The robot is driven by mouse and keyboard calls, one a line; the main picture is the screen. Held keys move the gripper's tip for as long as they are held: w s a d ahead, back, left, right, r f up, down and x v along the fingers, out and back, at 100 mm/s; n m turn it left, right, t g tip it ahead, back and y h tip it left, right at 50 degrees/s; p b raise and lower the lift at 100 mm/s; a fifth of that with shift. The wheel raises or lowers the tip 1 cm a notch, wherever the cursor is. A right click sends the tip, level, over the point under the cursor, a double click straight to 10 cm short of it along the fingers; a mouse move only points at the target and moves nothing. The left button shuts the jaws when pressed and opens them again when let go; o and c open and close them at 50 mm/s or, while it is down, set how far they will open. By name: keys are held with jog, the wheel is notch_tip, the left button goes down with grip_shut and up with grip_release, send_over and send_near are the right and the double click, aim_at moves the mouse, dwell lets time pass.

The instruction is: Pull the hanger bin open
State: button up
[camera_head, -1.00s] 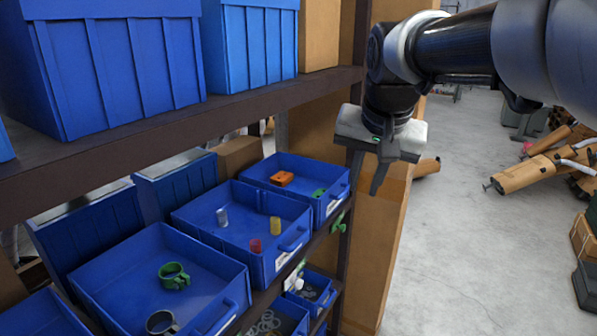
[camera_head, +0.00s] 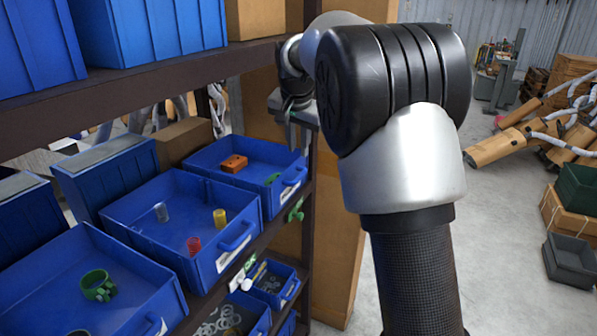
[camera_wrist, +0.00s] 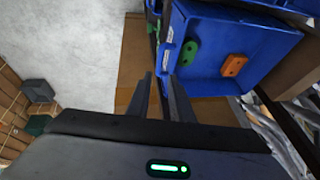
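The blue bin that seems to be the hanger bin (camera_head: 274,201) is the farthest on the middle shelf. It holds an orange block (camera_head: 234,163) and a green piece, partly hidden behind its front wall. Its front has a handle and a pale label. In the wrist view the bin (camera_wrist: 215,84) is at the upper right, with the orange block (camera_wrist: 233,66) and green piece (camera_wrist: 189,52) inside. My gripper (camera_head: 291,128) is above and behind the bin's far right corner, partly hidden by my arm. Its fingers (camera_wrist: 162,82) are apart and empty, not touching the bin.
More blue bins (camera_head: 205,277) stand nearer on the same shelf, and small bins (camera_head: 272,295) sit below. Large blue bins (camera_head: 150,35) fill the shelf above. A dark upright post and a cardboard box (camera_head: 340,240) stand right of the bin. Open floor lies to the right.

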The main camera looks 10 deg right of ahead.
aim_at(299, 176)
jog(key=x, duration=1.2)
jog(key=shift+w+f+p, duration=0.1)
jog(key=shift+f+p, duration=0.1)
jog(key=shift+p, duration=0.15)
grip_shut()
